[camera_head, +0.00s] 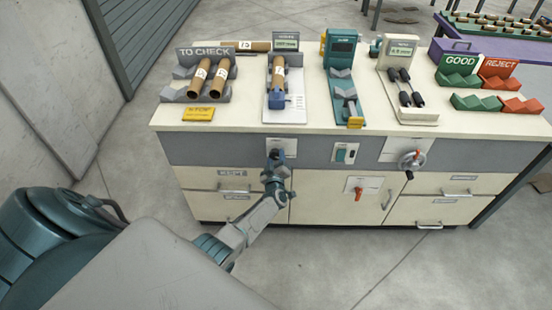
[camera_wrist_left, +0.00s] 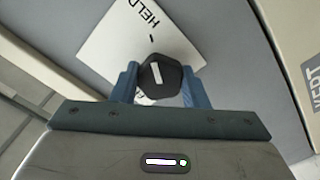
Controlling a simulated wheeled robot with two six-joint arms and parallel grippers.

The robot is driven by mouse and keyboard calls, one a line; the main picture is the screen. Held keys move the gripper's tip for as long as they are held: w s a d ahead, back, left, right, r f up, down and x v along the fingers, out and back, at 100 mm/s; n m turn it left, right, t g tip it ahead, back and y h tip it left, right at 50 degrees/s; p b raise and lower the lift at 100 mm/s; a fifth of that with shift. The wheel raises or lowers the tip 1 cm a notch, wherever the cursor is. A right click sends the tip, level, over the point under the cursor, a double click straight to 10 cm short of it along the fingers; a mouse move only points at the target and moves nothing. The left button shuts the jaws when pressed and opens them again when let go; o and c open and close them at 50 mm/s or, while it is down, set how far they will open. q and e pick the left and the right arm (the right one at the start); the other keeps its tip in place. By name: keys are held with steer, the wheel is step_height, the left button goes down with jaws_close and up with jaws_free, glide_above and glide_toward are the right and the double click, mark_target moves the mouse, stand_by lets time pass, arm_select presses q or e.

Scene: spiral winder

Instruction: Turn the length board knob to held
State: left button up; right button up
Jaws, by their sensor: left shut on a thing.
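The length board knob (camera_wrist_left: 166,72) is black and many-sided with a white line on its face. It sits on a white plate (camera_wrist_left: 107,45) that bears the word HELD and a short black tick. In the left wrist view the white line points roughly toward the tick and HELD. My left gripper (camera_head: 274,161) is shut on the knob, one blue finger on each side. In the head view the plate (camera_head: 289,147) is on the bench's grey front panel, and the gripper largely hides the knob. My right gripper is not in view.
The length board (camera_head: 293,105) stands on the bench top above the knob, with a brown tube (camera_head: 279,72) on it. A TO CHECK rack (camera_head: 183,91) holds more tubes. A switch (camera_head: 345,153) and a handwheel (camera_head: 411,160) are to the right on the front panel.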

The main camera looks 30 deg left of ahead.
arm_select(q)
steer(key=shift+f, duration=0.1)
steer(key=o, duration=1)
steer(key=shift+c, duration=0.2)
steer(key=v, duration=1.1)
steer(key=shift+p, duration=0.4)
steer(key=shift+a, duration=0.1)
steer(key=s+d+f+m+g+h, duration=0.3)
steer(key=s+f+m+h, duration=0.15)
steer(key=s+f, duration=0.75)
steer(key=s+d+f+m+g+h, duration=0.2)
steer(key=s+d+f+m+h, duration=0.3)
steer(key=s+f, duration=0.6)
steer(key=s+a+f+m+g, duration=0.1)
steer(key=s+f+g, duration=0.3)
steer(key=s, duration=1)
steer(key=s+a+f+m+g, duration=0.1)
steer(key=s+f+m+g, duration=0.3)
steer(key=s+f, duration=0.5)
steer(key=s+g, duration=0.1)
steer(key=s, duration=0.4)
steer(key=shift+s+a+y, duration=0.25)
steer(key=shift+s+y, duration=0.05)
steer(key=shift+y, duration=0.05)
